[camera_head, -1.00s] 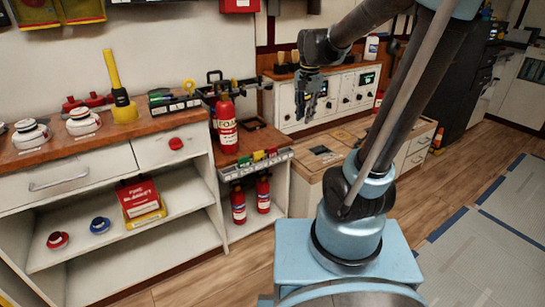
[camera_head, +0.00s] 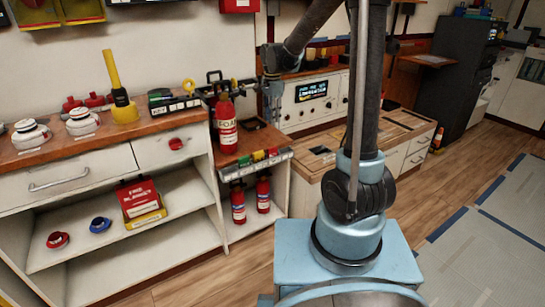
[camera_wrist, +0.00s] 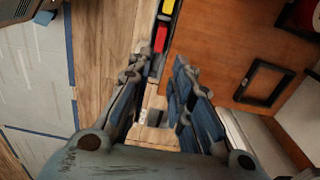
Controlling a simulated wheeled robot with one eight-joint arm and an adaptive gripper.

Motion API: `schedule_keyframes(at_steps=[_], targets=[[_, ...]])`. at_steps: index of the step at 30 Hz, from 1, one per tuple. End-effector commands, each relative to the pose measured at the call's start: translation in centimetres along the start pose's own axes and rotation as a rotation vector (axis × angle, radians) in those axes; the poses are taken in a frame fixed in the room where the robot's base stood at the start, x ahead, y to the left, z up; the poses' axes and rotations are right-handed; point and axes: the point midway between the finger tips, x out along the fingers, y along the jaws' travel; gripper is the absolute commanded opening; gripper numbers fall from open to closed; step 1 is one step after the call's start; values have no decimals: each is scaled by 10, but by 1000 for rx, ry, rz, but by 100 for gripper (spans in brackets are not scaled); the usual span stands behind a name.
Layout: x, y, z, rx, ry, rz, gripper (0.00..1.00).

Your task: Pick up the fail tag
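A red tag (camera_head: 272,153) sits in a narrow rack (camera_head: 232,173) along the front edge of the small wooden-topped stand. It has a yellow tag (camera_head: 258,156) and a green tag (camera_head: 243,161) to its left. No wording is readable, so I cannot confirm which is the fail tag. In the wrist view the red tag (camera_wrist: 160,38) and the yellow tag (camera_wrist: 168,7) lie just beyond my fingers. My gripper (camera_head: 273,105) is above the stand's right side, pointing down. In the wrist view my gripper (camera_wrist: 158,66) is open, with nothing visible between its fingers.
A red fire extinguisher (camera_head: 226,122) stands on the stand, left of my gripper. A black square frame (camera_wrist: 265,83) lies on the wooden top. Two smaller extinguishers (camera_head: 238,205) stand on the shelf below. Open floor (camera_head: 240,268) lies in front.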

Motion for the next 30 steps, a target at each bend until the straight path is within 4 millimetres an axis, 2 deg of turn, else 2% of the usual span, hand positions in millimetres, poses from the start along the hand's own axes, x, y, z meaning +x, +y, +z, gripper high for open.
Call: schedule_keyframes(at_steps=[3,15,25,30], targets=[[20,0,0,0,0,0,20],[80,0,0,-1,0,0,20],[99,0,0,-1,0,0,20],[120,-1,0,-1,0,0,20]])
